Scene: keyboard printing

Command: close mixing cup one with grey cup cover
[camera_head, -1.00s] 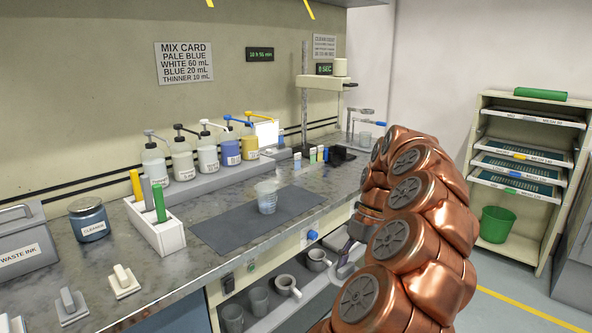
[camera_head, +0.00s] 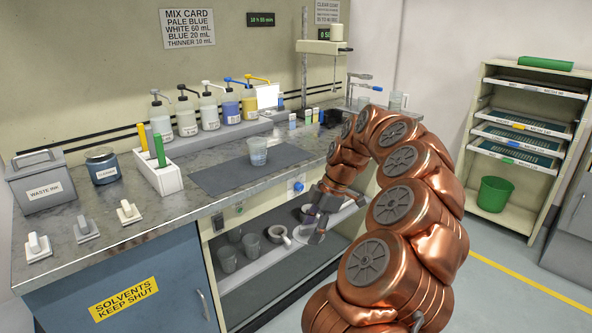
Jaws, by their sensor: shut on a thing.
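A clear cup (camera_head: 258,152), the likely mixing cup one, stands upright and open on the dark mat (camera_head: 222,180).
A white holder (camera_head: 168,181) with coloured sticks, a cleaner jar (camera_head: 103,168) and a waste ink box (camera_head: 40,188) stand behind. Pump bottles (camera_head: 186,120) line the back.

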